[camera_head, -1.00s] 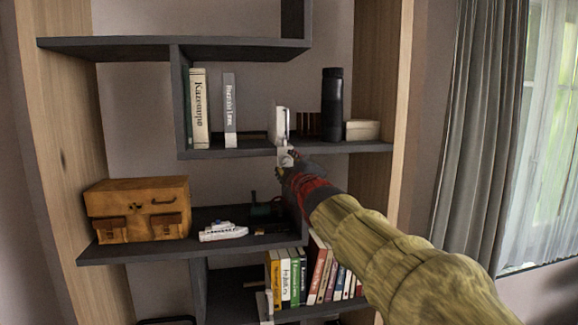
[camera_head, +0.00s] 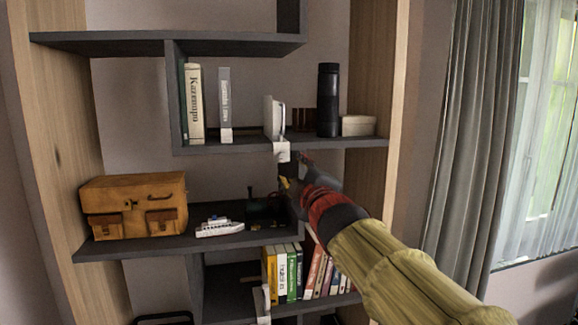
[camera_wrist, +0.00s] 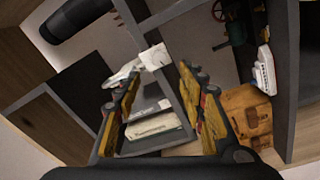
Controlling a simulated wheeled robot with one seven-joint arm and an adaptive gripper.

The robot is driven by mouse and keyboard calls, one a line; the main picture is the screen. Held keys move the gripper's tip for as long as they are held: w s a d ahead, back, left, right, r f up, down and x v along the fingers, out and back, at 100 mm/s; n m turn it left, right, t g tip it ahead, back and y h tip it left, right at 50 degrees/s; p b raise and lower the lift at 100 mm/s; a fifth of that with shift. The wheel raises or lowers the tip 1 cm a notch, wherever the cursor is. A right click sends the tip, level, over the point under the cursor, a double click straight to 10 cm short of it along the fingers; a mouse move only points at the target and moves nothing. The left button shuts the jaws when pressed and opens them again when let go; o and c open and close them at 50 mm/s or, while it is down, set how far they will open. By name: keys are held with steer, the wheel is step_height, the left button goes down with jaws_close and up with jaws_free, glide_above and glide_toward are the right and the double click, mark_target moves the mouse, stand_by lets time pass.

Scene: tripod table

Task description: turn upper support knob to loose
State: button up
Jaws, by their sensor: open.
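A white block-like part (camera_head: 283,151) sits on the front edge of the upper middle shelf, below an upright white plate (camera_head: 274,118). I take it for the upper support; a separate knob is not distinct. My gripper (camera_head: 290,184) is below this part in the head view, its fingers partly hidden behind my wrist. In the wrist view, my gripper (camera_wrist: 160,76) is open and empty. The white part (camera_wrist: 154,57) appears just beyond and between its fingertips, apparently apart from both fingers.
The upper shelf (camera_head: 225,149) holds books, a black bottle (camera_head: 328,100) and a pale box (camera_head: 359,126). The lower shelf holds a brown case (camera_head: 135,206) and a white model ship (camera_head: 219,227). Several books (camera_head: 300,272) stand below. Open air lies before the shelves.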

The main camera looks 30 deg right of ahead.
steer(key=shift+v, duration=1.35)
steer(key=s+d+f+m+g, duration=0.1)
steer(key=s+f+m+g, duration=0.25)
steer(key=f, duration=0.55)
steer(key=s+d+f+m+g, duration=0.1)
steer(key=s+f+m+g, duration=0.3)
steer(key=f, duration=0.6)
steer(key=s+a+f+m+g+y, duration=0.2)
steer(key=s+a+f+g+y, duration=0.2)
steer(key=s+a+f, duration=1.2)
steer(key=shift+s+a+m+g+y, duration=0.4)
steer(key=shift+s+a+g, duration=0.15)
steer(key=shift+s+a, duration=0.6)
